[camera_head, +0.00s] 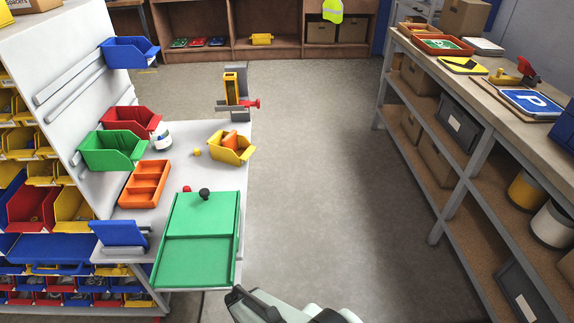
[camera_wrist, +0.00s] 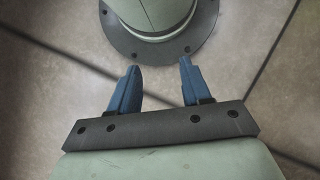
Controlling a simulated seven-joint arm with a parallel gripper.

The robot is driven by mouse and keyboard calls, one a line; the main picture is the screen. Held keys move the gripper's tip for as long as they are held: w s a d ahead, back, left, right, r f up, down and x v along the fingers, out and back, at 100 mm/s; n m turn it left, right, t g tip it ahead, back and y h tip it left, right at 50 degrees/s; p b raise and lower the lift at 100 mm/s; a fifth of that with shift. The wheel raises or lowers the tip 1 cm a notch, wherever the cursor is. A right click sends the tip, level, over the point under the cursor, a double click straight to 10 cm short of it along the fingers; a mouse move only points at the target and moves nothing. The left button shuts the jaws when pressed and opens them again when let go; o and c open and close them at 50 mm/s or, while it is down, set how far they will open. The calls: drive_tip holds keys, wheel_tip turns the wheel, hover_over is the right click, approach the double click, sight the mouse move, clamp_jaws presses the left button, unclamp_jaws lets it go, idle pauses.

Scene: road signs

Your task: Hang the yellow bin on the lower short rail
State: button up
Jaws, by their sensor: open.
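The yellow bin (camera_head: 228,156) stands on the white workbench near its right edge, with an orange object inside it. A white panel (camera_head: 45,60) at the left carries long upper rails (camera_head: 75,82), where a blue bin (camera_head: 128,52) hangs. A short grey rail piece (camera_head: 75,159) shows lower on the panel, left of the green bin (camera_head: 112,152); the bins hide part of it. A red bin (camera_head: 131,121) is just behind the green one. My gripper (camera_wrist: 160,68) is open and empty in the wrist view, over the floor and away from the yellow bin.
The bench also holds an orange tray (camera_head: 144,184), a green tray (camera_head: 197,249) with a black knob, a blue holder (camera_head: 120,236), a white jar (camera_head: 162,139) and a clamp (camera_head: 238,103). A loaded shelf unit (camera_head: 478,112) stands right. The floor between is clear.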

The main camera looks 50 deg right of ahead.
drive_tip(key=w+d+r+m, duration=0.1)
drive_tip(key=d, duration=0.2)
drive_tip(key=w+d+m+t, duration=0.1)
drive_tip(key=w+d, duration=0.1)
drive_tip(key=d, duration=0.1)
drive_tip(key=w+d+r+m+y, duration=0.1)
drive_tip(key=d, duration=0.1)
drive_tip(key=shift+w+d+r+t, duration=0.2)
drive_tip(key=shift+d+r+t, duration=0.1)
drive_tip(key=shift+d+r, duration=0.1)
drive_tip(key=shift+c, duration=0.8)
drive_tip(key=w+d+r+m+t, duration=0.2)
drive_tip(key=d+r+m+t, duration=0.15)
drive_tip(key=d, duration=0.45)
drive_tip(key=w+d+r+m+t+y, duration=0.1)
drive_tip(key=w+d+r+m+t, duration=0.15)
drive_tip(key=d+r, duration=0.45)
drive_tip(key=w+d+r+m+t, duration=0.2)
drive_tip(key=d, duration=0.8)
drive_tip(key=m+t+y, duration=0.1)
drive_tip(key=t+y, duration=0.1)
drive_tip(key=t, duration=1.2)
approach(251, 154)
drive_tip(key=shift+x, duration=1.5)
drive_tip(key=shift+x, duration=3.3)
drive_tip(key=shift+d, duration=0.1)
